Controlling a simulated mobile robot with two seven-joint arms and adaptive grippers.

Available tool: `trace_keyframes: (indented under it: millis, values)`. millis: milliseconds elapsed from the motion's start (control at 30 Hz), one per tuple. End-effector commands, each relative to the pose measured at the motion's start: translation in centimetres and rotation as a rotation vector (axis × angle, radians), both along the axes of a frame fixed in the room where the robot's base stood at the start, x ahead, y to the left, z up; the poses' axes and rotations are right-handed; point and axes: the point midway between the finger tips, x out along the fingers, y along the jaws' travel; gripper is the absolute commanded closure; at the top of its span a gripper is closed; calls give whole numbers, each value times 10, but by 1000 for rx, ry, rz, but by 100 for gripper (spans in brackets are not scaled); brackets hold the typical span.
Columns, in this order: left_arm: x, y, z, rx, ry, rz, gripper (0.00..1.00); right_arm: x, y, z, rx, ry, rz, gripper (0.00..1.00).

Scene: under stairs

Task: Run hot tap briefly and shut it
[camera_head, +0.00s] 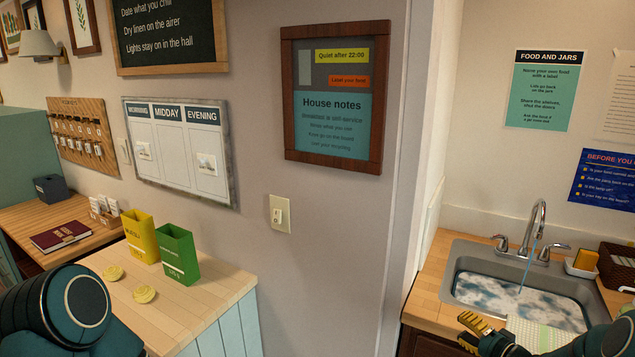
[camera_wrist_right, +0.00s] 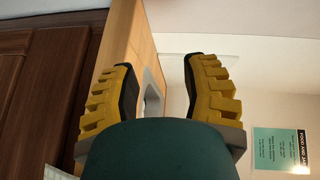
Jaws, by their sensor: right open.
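A chrome tap (camera_head: 538,215) with a curved spout stands behind a grey sink (camera_head: 451,288). A thin bluish stream of water (camera_head: 526,268) falls from the spout into the basin, which holds foamy water. The tap has a left handle (camera_head: 500,243) and a right handle (camera_head: 554,250); hot and cold marks are too small to read. My right gripper (camera_head: 473,328) is open and empty, in front of the sink's near left corner, apart from both handles. Its two yellow ridged fingers are spread in the wrist view (camera_wrist_right: 160,88). My left gripper is out of view.
A light cloth (camera_head: 540,334) hangs at the sink's front. A yellow sponge (camera_head: 585,260) in a white dish and a dark basket (camera_head: 615,268) stand right of the tap. Wooden counter (camera_head: 432,275) lies left of the sink, beside a wall edge (camera_head: 405,200).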

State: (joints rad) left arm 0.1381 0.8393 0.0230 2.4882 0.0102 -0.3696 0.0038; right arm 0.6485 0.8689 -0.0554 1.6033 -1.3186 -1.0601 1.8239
Motion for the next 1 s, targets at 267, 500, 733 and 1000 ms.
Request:
trace_keyframes:
  millis: [267, 500, 733, 1000]
  values:
    - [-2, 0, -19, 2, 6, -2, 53, -24, 127, -77, -297, 166, -21, 54]
    - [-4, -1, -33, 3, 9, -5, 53, -124, 232, -141, -603, 422, 221, 54]
    - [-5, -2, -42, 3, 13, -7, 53, -243, 293, -167, -804, 600, 573, 54]
    - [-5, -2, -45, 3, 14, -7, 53, -293, 307, -168, -861, 651, 731, 54]
